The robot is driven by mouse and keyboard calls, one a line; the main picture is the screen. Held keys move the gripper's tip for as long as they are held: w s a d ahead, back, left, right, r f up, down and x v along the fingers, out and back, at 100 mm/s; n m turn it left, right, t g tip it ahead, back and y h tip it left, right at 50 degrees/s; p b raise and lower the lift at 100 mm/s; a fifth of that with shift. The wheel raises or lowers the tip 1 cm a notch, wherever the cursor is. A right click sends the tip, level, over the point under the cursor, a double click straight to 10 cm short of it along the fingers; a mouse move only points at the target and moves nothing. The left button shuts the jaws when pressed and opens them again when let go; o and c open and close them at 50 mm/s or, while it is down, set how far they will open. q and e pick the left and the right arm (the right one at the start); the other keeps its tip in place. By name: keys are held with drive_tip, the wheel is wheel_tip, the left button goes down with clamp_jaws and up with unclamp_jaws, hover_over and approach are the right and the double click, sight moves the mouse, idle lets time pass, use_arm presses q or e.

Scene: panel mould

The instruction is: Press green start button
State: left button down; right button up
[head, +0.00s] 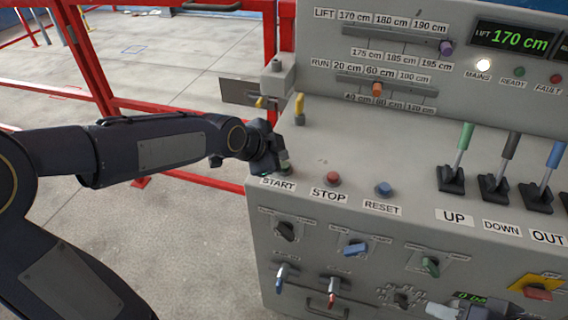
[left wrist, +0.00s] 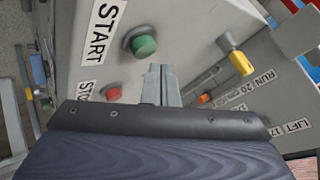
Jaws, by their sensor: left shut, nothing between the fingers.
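The green start button (left wrist: 144,46) stands in a dark collar beside the START label (left wrist: 103,30) in the left wrist view.
A red STOP button (head: 333,178) and a blue RESET button (head: 384,188) sit to the right on the grey console (head: 400,150). Yellow-tipped levers (head: 299,104) stand behind my left gripper. Several upright levers (head: 462,145) stand at the right. Red railing (head: 180,112) runs at the left.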

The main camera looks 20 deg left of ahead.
use_arm(q)
drive_tip(key=shift+f, duration=0.15)
idle(0.8)
drive_tip(key=shift+f+b, duration=0.3)
drive_tip(key=shift+b, duration=0.2)
drive_tip(key=shift+f+b, duration=0.5)
drive_tip(key=shift+b, duration=0.05)
idle(0.4)
idle(0.4)
drive_tip(key=shift+r+p, duration=0.6)
drive_tip(key=shift+r, duration=0.3)
drive_tip(key=shift+r+p, duration=1.75)
drive_tip(key=shift+r, duration=0.85)
drive_tip(key=shift+f, duration=0.1)
